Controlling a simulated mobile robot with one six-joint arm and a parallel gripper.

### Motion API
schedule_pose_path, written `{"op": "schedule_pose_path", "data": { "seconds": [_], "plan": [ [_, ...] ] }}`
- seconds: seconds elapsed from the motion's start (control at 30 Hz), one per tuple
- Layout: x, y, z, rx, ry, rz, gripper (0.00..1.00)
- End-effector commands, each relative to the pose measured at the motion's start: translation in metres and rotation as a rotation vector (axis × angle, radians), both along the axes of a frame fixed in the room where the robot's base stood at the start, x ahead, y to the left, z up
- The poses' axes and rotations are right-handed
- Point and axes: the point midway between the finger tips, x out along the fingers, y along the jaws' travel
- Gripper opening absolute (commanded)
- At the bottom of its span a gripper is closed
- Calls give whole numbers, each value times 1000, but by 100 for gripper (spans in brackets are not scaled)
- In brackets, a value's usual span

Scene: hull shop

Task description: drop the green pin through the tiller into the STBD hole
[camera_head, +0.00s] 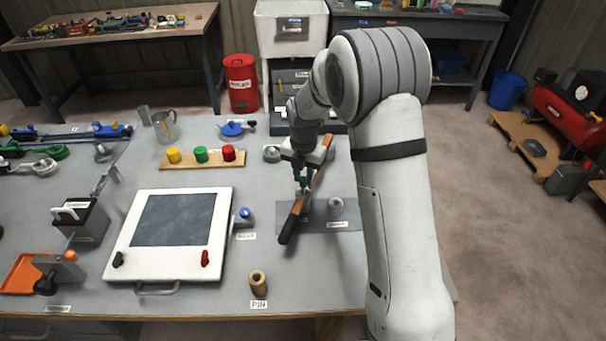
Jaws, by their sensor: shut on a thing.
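My gripper (302,172) points down over the tiller and is shut on the green pin (303,183). Only a small green part of the pin shows below the fingers. The tiller (294,217) is a long brown bar with a dark grip at its near end. It lies slantwise across a grey plate (345,222). The pin's lower end is over or at the tiller's middle; I cannot tell whether it has entered it. The STBD hole is not distinguishable. A short grey cylinder (336,206) stands on the plate right of the tiller.
A wooden holder (258,284) labelled PIN stands at the front edge. A white framed panel (172,235) lies to the left. A wooden strip with yellow, green and red caps (201,157) lies behind it. Bench space between panel and tiller is mostly clear.

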Motion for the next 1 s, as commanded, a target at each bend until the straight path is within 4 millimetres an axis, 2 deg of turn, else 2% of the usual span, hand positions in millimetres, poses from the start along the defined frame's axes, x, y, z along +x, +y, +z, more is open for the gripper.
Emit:
{"op": "schedule_pose_path", "data": {
  "seconds": [0.4, 1.0],
  "plan": [
    [0, 0, -12, 0, 0, 0, 0],
    [0, 0, -13, 0, 0, -1, 0]
  ]
}}
